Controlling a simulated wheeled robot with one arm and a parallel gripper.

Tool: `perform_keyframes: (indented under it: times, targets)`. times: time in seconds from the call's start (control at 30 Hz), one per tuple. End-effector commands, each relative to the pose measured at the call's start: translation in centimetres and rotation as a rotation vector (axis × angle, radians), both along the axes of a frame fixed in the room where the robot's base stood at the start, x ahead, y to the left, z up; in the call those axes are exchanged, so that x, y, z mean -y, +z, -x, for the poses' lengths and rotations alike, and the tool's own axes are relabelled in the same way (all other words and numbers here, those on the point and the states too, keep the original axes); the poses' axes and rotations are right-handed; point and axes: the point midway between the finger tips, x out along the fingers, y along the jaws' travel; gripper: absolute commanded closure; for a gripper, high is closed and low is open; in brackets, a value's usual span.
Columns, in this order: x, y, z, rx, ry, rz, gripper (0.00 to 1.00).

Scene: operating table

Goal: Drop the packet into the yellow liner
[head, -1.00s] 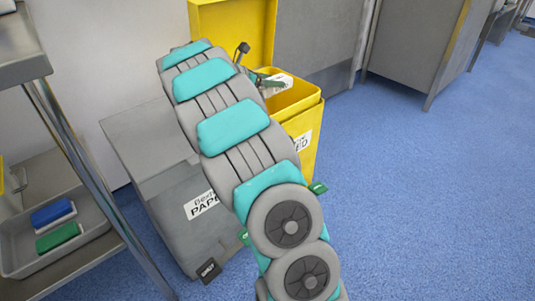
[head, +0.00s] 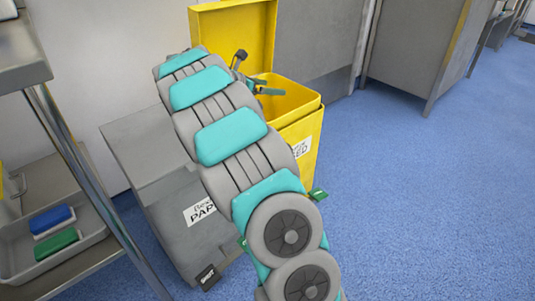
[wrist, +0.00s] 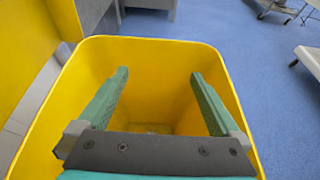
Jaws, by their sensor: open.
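The yellow bin (head: 312,125) stands with its lid (head: 235,25) raised behind it, and a white label is on its front. In the wrist view I look down into the open yellow bin (wrist: 155,58). My gripper (head: 268,90) is over the bin's mouth. In the wrist view my gripper (wrist: 158,82) has its two green fingers wide apart, with nothing between them. I do not see the packet clearly in either view now. The bin's floor is mostly hidden by my gripper, with only a small pale patch showing between the fingers.
A grey bin with a paper label (head: 200,210) stands left of the yellow bin. A metal shelf at far left holds a tray (head: 85,250) with a blue block (head: 52,219) and a green block (head: 58,242). Blue floor (head: 425,210) is clear on the right.

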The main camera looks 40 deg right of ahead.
Motion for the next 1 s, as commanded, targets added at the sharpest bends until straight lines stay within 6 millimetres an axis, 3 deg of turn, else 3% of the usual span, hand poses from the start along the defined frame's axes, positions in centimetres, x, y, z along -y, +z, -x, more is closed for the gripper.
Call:
perform_keyframes:
  times: [0.2, 0.4, 1.0]
  targets:
    - [-3.5, 1.7, 0.0, 0.001, 0.006, 0.002, 0.00]
    - [-5.7, 2.4, 0.2, 0.001, 0.004, 0.000, 0.00]
    - [-6.4, 2.6, 0.4, 0.003, -0.001, -0.002, 0.00]
